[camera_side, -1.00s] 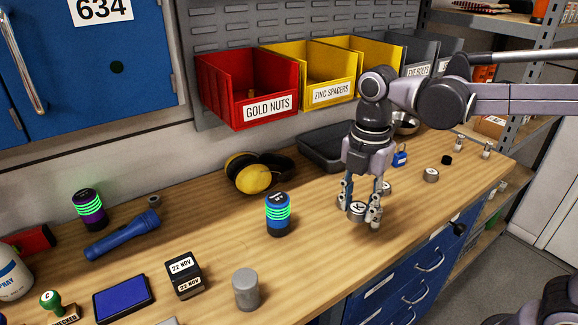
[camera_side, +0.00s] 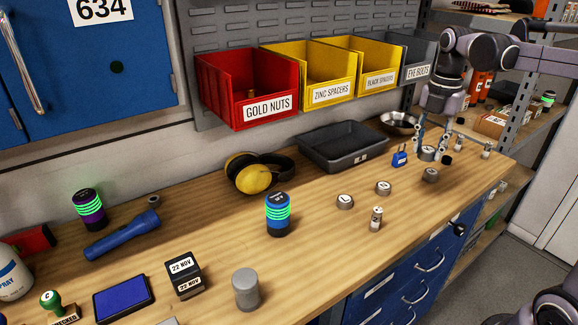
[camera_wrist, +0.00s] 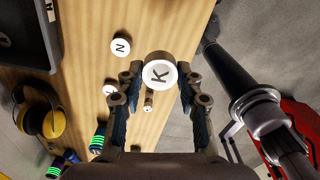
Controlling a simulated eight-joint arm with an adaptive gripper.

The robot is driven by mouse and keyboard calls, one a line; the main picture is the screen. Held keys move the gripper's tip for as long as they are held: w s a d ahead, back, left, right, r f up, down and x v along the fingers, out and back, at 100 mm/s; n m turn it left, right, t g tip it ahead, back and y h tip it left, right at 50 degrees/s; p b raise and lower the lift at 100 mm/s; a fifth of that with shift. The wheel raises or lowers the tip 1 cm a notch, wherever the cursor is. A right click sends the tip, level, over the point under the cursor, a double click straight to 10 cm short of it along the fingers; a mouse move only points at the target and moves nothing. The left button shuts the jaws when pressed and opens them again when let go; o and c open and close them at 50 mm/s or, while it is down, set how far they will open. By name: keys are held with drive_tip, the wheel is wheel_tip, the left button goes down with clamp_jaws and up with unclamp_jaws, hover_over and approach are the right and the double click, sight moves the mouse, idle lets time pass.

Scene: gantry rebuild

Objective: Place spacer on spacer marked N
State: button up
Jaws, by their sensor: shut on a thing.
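My gripper (camera_side: 430,148) (camera_wrist: 160,82) is shut on a round grey spacer with a white top marked K (camera_wrist: 158,72). It holds the spacer near the bench's right end, seemingly above the top; the spacer (camera_side: 427,154) is small in the side view. The spacer marked N (camera_wrist: 121,47) stands upright on the bench, left of the K spacer in the wrist view, with its top bare. It appears to be the middle spacer (camera_side: 384,187) in the side view, where its letter is too small to read. My gripper is apart from it, to its right and farther back.
Other spacers stand at left (camera_side: 345,201) and right (camera_side: 430,175). A small metal part (camera_side: 376,219) stands near the front edge. A blue padlock (camera_side: 400,159), black tray (camera_side: 365,153) and metal bowl (camera_side: 398,122) are close behind. The bench front between the spacers is clear.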

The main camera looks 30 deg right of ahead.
drive_tip(key=d, duration=0.4)
hover_over(384, 185)
wheel_tip(384, 185, down, 7)
drive_tip(key=shift+a+r, duration=0.1)
drive_tip(key=shift+f, duration=1.95)
drive_tip(key=shift+f, duration=0.1)
drive_tip(key=o, duration=1.2)
